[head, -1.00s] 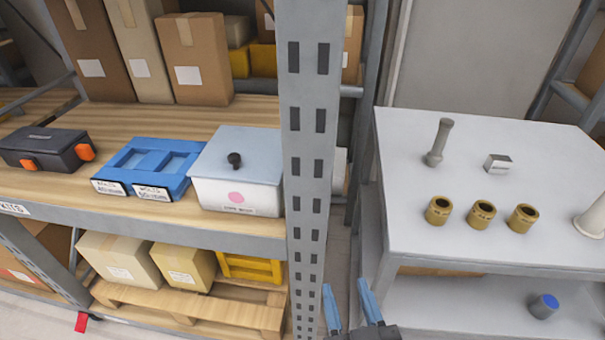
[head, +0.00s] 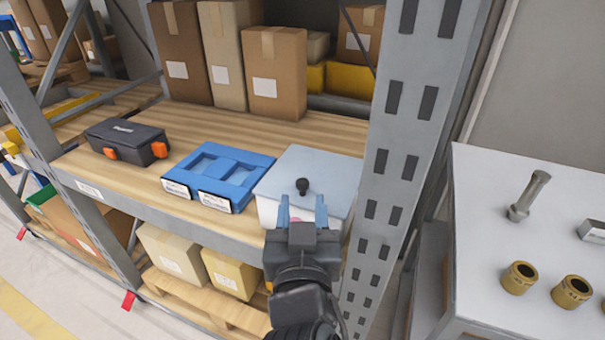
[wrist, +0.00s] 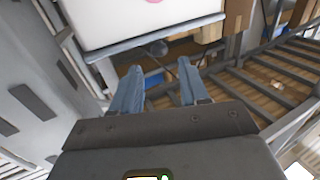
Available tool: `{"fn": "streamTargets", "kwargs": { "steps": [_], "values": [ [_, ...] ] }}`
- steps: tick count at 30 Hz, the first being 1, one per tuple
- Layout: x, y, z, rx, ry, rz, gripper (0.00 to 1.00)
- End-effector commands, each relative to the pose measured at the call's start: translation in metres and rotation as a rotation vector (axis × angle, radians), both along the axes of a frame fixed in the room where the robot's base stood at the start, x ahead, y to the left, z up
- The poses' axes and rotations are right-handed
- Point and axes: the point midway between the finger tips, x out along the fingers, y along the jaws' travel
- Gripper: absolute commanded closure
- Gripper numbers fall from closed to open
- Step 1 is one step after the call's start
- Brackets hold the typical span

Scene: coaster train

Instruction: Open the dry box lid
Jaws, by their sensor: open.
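The dry box (head: 268,209) is a white box with a pale blue-grey lid (head: 325,170) and a black knob (head: 303,186) on top. It stands on the wooden shelf beside the upright post, and its lid is closed. My gripper (head: 302,208) is open and empty, with blue fingers in front of the box in the head view, hiding part of its front. In the wrist view my gripper (wrist: 157,85) points toward the box's white front (wrist: 120,22), which shows at the top with part of a pink dot.
A blue tray (head: 240,168) with two labelled compartments lies left of the box, and a black toolbox (head: 125,143) farther left. The grey perforated post (head: 395,150) stands close on the right. A grey table (head: 490,240) with brass cups is beyond it.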

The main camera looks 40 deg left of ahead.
Motion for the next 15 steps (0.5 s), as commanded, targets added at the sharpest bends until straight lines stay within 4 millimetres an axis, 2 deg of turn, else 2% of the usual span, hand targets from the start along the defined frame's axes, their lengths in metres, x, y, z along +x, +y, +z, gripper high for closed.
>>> {"fn": "streamTargets", "kwargs": {
  "steps": [9,15],
  "values": [
    [0.039,0.028,0.002,0.001,0.001,0.0,0.55],
    [0.054,0.039,0.001,0.0,0.0,0.001,0.55]
  ]
}}
